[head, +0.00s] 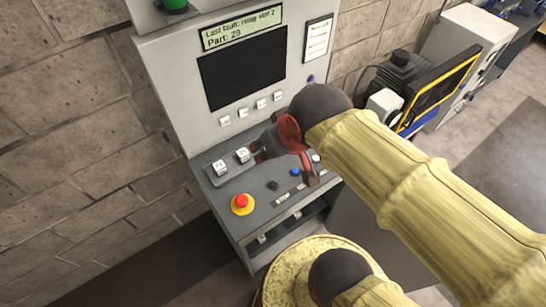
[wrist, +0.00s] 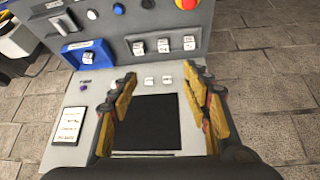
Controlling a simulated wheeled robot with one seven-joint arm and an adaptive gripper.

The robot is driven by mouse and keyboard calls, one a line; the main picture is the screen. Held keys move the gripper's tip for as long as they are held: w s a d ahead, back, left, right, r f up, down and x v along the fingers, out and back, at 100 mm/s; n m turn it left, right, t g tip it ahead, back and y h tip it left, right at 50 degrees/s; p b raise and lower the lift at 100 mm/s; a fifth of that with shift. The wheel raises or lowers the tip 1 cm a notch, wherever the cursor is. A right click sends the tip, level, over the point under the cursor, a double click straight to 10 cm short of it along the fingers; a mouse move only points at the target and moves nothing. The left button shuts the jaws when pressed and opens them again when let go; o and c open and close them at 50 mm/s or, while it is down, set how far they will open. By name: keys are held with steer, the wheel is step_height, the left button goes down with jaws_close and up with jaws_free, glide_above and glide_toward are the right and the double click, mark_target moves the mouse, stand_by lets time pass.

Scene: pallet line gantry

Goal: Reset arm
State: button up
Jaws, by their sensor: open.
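My arm reaches from the right in the head view to a grey control console (head: 165,75). My gripper (head: 284,164) is in front of the console's lower panel, and in the wrist view (wrist: 160,76) its two yellow-padded fingers are spread with nothing between them. In the wrist view the console's dark screen (wrist: 144,124) lies behind the fingers. Three white rocker switches (wrist: 163,46) sit in a row past the fingertips. In the head view two show, one at the left (head: 219,168); my gripper covers the rest. I cannot tell whether the fingers touch the console.
A red emergency stop (head: 241,202) on a yellow base sits at the panel's front left. A lit display (head: 242,28) reads "Last fault: relay slot 2, Part: 29". A blue-framed switch (wrist: 86,55) is beside the rockers. A block wall (head: 75,110) stands left; equipment (head: 400,75) stands right.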

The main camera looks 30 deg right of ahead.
steer(key=s+a, duration=0.2)
steer(key=s, duration=0.1)
steer(key=shift+s+r+g+y, duration=0.15)
steer(key=shift+g+y, duration=0.15)
step_height(320, 180, down, 10)
steer(key=b, duration=1)
steer(key=shift+f, duration=0.2)
